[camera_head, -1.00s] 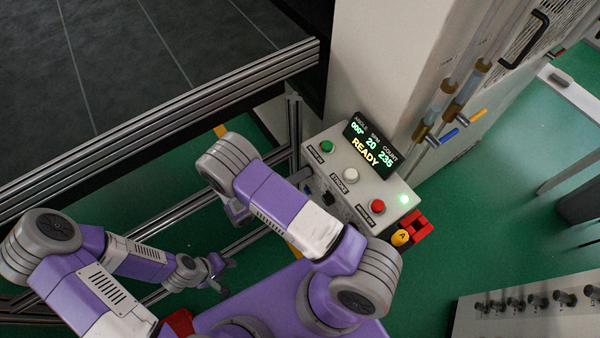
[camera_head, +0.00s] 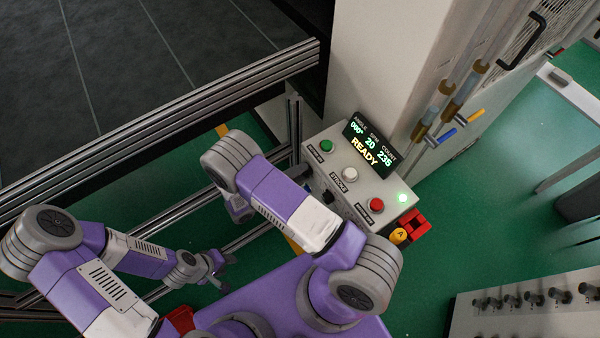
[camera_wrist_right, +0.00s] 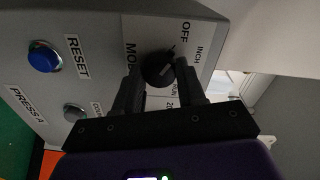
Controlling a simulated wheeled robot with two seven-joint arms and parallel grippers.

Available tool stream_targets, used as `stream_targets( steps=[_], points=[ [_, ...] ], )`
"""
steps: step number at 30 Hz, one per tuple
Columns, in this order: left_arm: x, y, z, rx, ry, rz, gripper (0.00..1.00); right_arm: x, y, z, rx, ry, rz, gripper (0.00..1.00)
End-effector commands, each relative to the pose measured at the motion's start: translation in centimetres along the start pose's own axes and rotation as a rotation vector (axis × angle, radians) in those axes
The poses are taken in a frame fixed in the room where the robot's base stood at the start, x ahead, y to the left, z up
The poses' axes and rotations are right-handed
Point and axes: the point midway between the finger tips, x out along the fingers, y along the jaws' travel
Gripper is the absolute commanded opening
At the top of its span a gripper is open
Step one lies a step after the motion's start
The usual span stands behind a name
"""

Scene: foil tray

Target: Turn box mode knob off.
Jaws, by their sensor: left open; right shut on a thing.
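The black mode knob (camera_wrist_right: 157,68) is on the grey face of the box in the right wrist view, beside the labels MODE, OFF, INCH and RUN. My right gripper (camera_wrist_right: 160,78) is shut on the knob, with one dark finger on each side. In the head view the right gripper is hidden by its own arm. The control box (camera_head: 330,170) shows its top and a lit READY display (camera_head: 366,150). My left gripper (camera_head: 219,268) is open and empty, low at the left.
A blue button (camera_wrist_right: 45,57) marked RESET and a grey button (camera_wrist_right: 74,112) are left of the knob. Green (camera_head: 326,146), white (camera_head: 350,174) and red (camera_head: 376,205) buttons top the box. A metal frame rail (camera_head: 180,120) runs beside it.

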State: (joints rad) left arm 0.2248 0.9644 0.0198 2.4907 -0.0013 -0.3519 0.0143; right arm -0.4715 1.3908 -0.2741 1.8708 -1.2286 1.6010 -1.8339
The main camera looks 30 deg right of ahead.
Motion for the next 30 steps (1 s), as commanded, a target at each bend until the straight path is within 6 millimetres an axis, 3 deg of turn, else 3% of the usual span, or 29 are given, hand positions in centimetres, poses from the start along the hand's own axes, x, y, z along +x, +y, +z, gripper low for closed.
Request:
stream_targets(
  steps=[16, 17, 21, 30],
  points=[
    [-0.03, 0.01, 0.00, 0.000, 0.000, 0.000, 0.43, -0.06, 0.09, -0.01, -0.026, 0.000, 0.002, 0.09],
    [-0.03, 0.01, 0.00, 0.000, 0.000, 0.000, 0.43, -0.06, 0.09, -0.01, -0.026, 0.000, 0.002, 0.43],
    [-0.03, 0.01, 0.00, 0.000, 0.000, 0.000, 0.43, -0.04, 0.06, -0.01, -0.025, 0.000, 0.001, 0.64],
    [-0.01, 0.01, 0.00, 0.000, 0.000, 0.000, 0.43, -0.16, 0.03, 0.02, -0.023, 0.000, 0.000, 0.65]
  ],
)
